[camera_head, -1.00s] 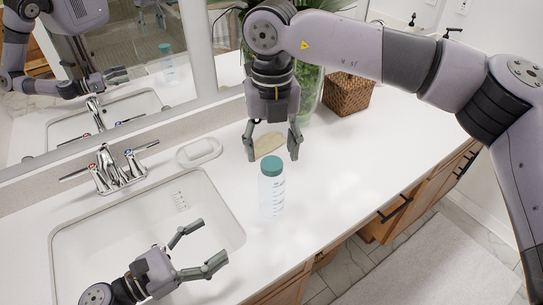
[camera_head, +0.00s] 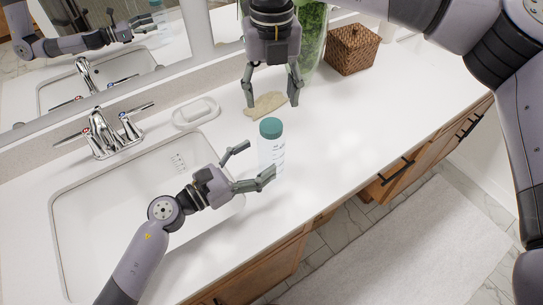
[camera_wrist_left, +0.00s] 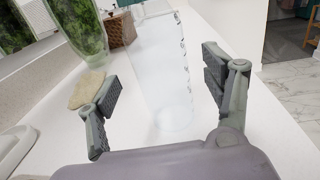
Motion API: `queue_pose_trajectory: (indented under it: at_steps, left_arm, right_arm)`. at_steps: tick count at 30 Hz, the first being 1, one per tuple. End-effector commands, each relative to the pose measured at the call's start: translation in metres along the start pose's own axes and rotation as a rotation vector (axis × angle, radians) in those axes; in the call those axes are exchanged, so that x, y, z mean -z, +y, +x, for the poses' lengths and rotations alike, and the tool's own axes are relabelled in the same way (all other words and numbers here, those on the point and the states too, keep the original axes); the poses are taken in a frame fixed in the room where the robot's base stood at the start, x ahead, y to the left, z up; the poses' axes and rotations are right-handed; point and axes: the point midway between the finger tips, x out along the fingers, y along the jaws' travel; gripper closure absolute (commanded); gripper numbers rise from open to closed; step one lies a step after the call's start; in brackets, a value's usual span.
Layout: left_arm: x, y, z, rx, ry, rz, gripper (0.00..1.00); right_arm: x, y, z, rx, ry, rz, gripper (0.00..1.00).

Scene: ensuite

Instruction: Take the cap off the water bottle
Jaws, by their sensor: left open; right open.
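The water bottle (camera_head: 270,150) is clear with a teal cap (camera_head: 271,127) and stands upright on the white counter, right of the sink. The cap is on the bottle. My left gripper (camera_head: 243,165) is open beside the bottle, its fingers pointing at the lower body. In the left wrist view the bottle body (camera_wrist_left: 165,80) stands between the two open fingers, with gaps on both sides; the cap is out of that view. My right gripper (camera_head: 271,103) is open and empty, pointing down above and behind the cap.
The sink (camera_head: 110,220) with a chrome faucet (camera_head: 115,130) lies left. A soap dish (camera_head: 196,112), a beige sponge-like piece (camera_head: 266,104), a plant vase (camera_head: 315,50) and a wicker box (camera_head: 352,50) stand along the back. The counter right of the bottle is clear.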

Motion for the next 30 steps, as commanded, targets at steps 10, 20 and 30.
queue_pose_trajectory:
  at_steps: [10, 20, 30]
  left_arm:
    - [0.0, 0.0, 0.046, 0.0, -0.001, -0.002, 0.26]
    - [0.001, 0.0, 0.05, 0.0, 0.001, -0.001, 0.26]
    - [0.001, 0.0, 0.05, 0.0, 0.001, -0.001, 0.46]
  right_arm:
    - [0.0, 0.0, 0.0, 0.0, 0.0, 0.0, 0.43]
    - [0.0, 0.0, 0.0, 0.0, 0.0, 0.0, 0.43]
    - [0.0, 0.0, 0.0, 0.0, 0.0, 0.0, 0.43]
